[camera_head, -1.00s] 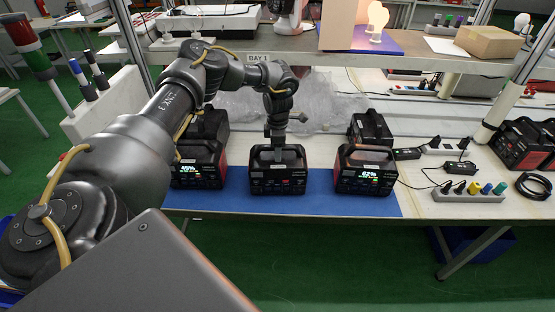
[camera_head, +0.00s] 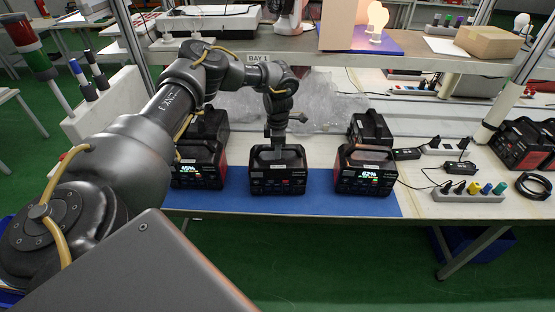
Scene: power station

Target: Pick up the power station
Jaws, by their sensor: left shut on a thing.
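Three power stations stand in a front row along a blue mat (camera_head: 290,205). The middle power station (camera_head: 277,181) is black with a dark display. The left power station (camera_head: 198,171) and the right power station (camera_head: 363,172) have lit displays; the right one reads 62%. My left gripper (camera_head: 278,148) points down at the top handle of the middle power station and is shut on it. The fingertips are partly hidden by the handle. The middle station stands upright, and I cannot tell whether its base touches the mat. My right gripper is not in view.
More power stations stand behind the left (camera_head: 208,125) and right (camera_head: 370,128) ones. A power strip (camera_head: 467,192) with coloured plugs, a black cable coil (camera_head: 534,185) and another power station (camera_head: 524,144) lie to the right. A shelf with a lit bulb (camera_head: 377,18) runs above.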

